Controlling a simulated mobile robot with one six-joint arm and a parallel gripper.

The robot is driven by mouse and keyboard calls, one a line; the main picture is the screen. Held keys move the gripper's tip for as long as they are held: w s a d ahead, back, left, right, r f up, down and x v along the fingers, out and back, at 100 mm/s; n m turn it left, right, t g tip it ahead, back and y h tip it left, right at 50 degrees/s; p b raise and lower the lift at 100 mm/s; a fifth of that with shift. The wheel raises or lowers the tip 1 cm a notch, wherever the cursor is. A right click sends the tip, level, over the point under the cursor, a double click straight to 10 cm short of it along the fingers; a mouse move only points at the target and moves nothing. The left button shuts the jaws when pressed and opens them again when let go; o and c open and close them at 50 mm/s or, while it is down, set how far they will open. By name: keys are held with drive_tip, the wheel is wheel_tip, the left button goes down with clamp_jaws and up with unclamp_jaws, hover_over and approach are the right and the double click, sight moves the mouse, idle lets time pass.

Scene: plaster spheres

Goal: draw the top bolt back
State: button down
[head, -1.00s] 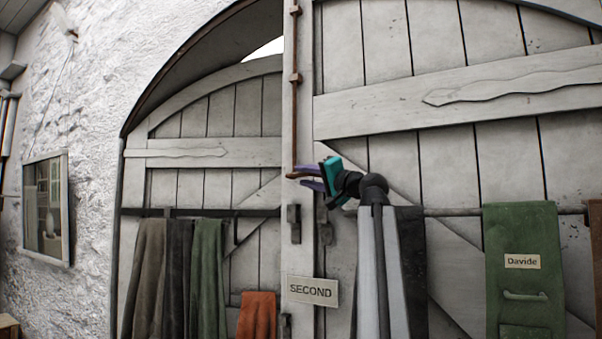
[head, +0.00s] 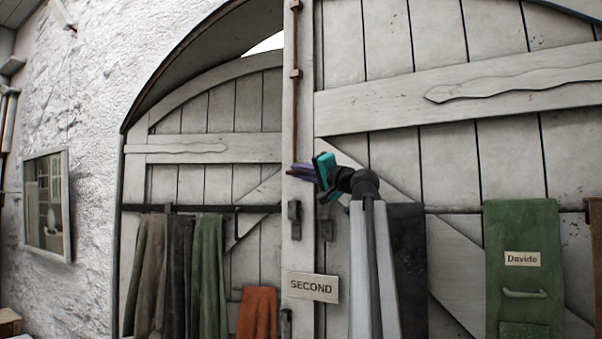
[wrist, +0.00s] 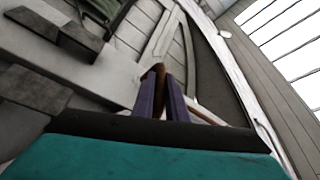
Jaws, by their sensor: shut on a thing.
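The top bolt (head: 295,105) is a long, thin, rusty brown rod running upright along the pale edge post of the right door leaf, through small brackets. Its lower end is at my gripper (head: 302,175), which has purple fingers on a teal body. The fingers are shut on the bolt's lower end. In the wrist view, the brown bolt end (wrist: 158,69) shows between the tips of the two purple fingers of my gripper (wrist: 161,85). The exact grip is partly hidden by the fingers.
A dark latch (head: 294,218) sits on the post below my gripper, and a sign reading SECOND (head: 313,287) hangs lower. A rail (head: 450,210) crosses the doors, with a green cloth (head: 522,275) labelled Davide and other hanging cloths. A framed window (head: 47,205) is at left.

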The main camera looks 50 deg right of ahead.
drive_tip(key=shift+f+b, duration=1.7)
drive_tip(key=shift+f, duration=1.15)
drive_tip(key=c, duration=1.8)
unclamp_jaws()
drive_tip(key=shift+f, duration=0.1)
drive_tip(key=shift+o, duration=0.2)
drive_tip(key=shift+s, duration=0.15)
drive_tip(key=b+v, duration=0.3)
drive_tip(key=v, duration=1)
drive_tip(key=shift+s, duration=0.3)
